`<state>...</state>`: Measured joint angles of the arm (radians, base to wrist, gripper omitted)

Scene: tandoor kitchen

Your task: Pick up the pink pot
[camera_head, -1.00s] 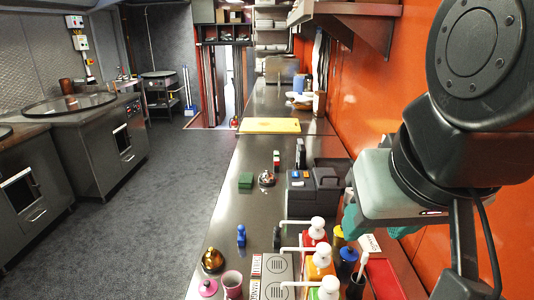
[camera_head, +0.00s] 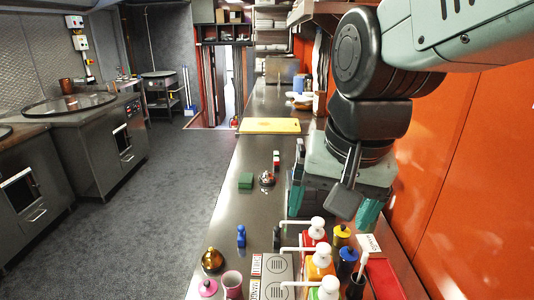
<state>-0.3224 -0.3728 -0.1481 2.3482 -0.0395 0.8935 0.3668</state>
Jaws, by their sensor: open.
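A small pink pot (camera_head: 208,288) with a knob-like top stands at the front left edge of the steel counter (camera_head: 222,212), partly cut off by the bottom of the picture. A pinkish cup (camera_head: 232,284) stands just right of it. My gripper (camera_head: 332,212) is over the counter's right side, pointing down, with its teal fingers wide apart. It is well up and right of the pink pot in the picture, and I see nothing held between the fingers.
A blue figure-like item (camera_head: 241,235) is farther back. Pump bottles (camera_head: 319,262) with long white spouts stand to the right. A green block (camera_head: 246,180) sits farther up the counter.

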